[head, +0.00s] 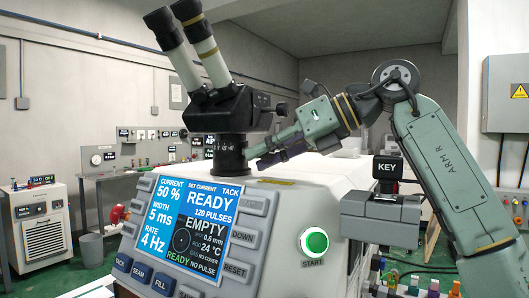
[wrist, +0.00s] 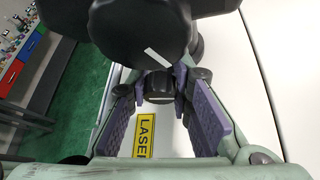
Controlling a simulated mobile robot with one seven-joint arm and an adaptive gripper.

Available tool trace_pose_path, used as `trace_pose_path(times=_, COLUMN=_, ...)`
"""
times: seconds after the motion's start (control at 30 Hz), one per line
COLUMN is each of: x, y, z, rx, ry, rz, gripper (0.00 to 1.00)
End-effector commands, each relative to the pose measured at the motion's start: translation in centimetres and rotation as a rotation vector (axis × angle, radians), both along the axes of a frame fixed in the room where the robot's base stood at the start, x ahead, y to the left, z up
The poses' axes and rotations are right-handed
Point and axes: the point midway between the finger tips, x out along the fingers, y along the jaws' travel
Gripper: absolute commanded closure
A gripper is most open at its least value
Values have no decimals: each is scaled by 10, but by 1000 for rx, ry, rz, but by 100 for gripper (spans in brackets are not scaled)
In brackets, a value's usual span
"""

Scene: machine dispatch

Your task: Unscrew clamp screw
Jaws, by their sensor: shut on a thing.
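The clamp screw (wrist: 158,86) is a small dark knob below the microscope body in the wrist view. My gripper (wrist: 160,88) has its purple-padded fingertips on either side of the knob and is shut on it. In the head view my gripper (head: 268,154) reaches from the right to the microscope column, just under the microscope (head: 232,105). The knob itself is hidden behind the fingers there. The black microscope body (wrist: 140,30) with a white mark fills the top of the wrist view.
The white machine housing (head: 310,175) lies under my gripper, with a yellow LASER label (wrist: 145,138) on it. Its front has a display (head: 185,225) and a green START button (head: 315,242). A box marked KEY (head: 388,170) stands to the right, near my arm.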

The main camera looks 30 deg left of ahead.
Motion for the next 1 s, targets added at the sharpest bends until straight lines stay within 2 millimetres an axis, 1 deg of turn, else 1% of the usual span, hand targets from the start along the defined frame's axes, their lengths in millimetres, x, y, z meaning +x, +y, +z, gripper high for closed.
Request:
trace_pose_path(times=0.7, x=0, y=-1, z=0, rx=39, ry=-684, rz=-3, gripper=100)
trace_pose_path(times=1.0, x=0, y=0, z=-1, rx=55, ry=-946, rz=-4, gripper=100)
